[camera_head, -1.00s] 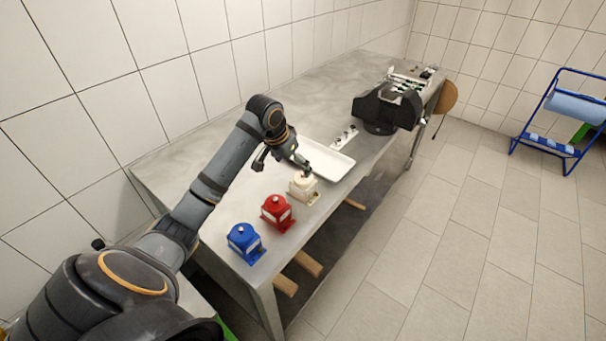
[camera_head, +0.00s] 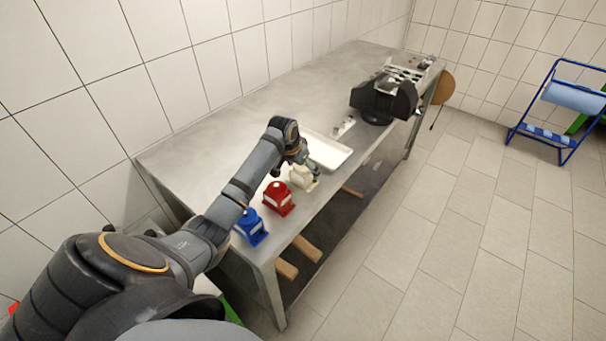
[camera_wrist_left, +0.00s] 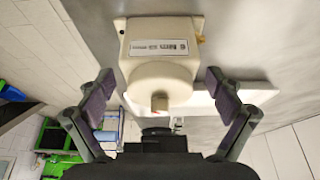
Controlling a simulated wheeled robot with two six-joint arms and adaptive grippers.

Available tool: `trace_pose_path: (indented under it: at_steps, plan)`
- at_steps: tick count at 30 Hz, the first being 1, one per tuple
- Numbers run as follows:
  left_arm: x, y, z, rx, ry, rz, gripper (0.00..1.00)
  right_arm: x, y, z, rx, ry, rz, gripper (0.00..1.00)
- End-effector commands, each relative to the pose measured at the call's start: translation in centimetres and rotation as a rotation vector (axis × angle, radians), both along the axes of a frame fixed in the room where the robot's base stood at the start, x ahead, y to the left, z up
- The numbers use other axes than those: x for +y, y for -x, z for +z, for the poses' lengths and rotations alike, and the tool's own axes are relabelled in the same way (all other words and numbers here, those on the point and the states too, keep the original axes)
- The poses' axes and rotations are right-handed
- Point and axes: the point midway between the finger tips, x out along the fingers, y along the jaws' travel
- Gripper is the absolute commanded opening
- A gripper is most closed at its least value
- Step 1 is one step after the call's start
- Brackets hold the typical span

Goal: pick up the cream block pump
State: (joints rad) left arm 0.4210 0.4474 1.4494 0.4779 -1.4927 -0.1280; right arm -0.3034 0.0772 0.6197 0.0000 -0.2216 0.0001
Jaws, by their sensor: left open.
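The cream block pump (camera_head: 302,178) stands upright on the metal table, near its front edge, just beyond the red pump. In the left wrist view the pump (camera_wrist_left: 160,66) shows its label and a rounded body with a small knob. My left gripper (camera_head: 310,164) is at the pump in the head view, partly covering it. In the left wrist view the left gripper (camera_wrist_left: 160,92) is open, with one finger on each side of the pump. A gap shows between each finger and the pump. My right gripper is not in view.
The red pump (camera_head: 278,199) and the blue pump (camera_head: 250,227) stand in a row along the table's near edge. A white tray (camera_head: 328,152) lies behind the cream pump. A black device (camera_head: 384,98) stands farther along the table (camera_head: 240,125).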

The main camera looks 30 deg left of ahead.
Motion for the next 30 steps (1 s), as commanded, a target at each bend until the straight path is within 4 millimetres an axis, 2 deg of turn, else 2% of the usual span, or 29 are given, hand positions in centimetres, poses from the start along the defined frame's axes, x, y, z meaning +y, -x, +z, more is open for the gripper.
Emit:
trace_pose_path:
  at_steps: [4, 5, 15, 24, 30]
  plan:
    - [0.0, 0.0, 0.0, -0.001, 0.0, 0.0, 0.92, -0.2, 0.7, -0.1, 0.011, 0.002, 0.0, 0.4]
    - [0.0, 0.0, 0.0, -0.001, 0.0, 0.0, 0.9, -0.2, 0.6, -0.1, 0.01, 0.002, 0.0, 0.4]
    - [0.0, 0.0, 0.0, 0.0, 0.001, 0.0, 0.43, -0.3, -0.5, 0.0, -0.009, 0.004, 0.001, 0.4]
    - [0.0, -0.1, 0.2, -0.004, 0.0, 0.0, 0.04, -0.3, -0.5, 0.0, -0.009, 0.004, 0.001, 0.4]
    - [0.0, -0.1, 0.2, -0.004, 0.0, 0.0, 0.04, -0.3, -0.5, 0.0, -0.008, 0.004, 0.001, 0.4]
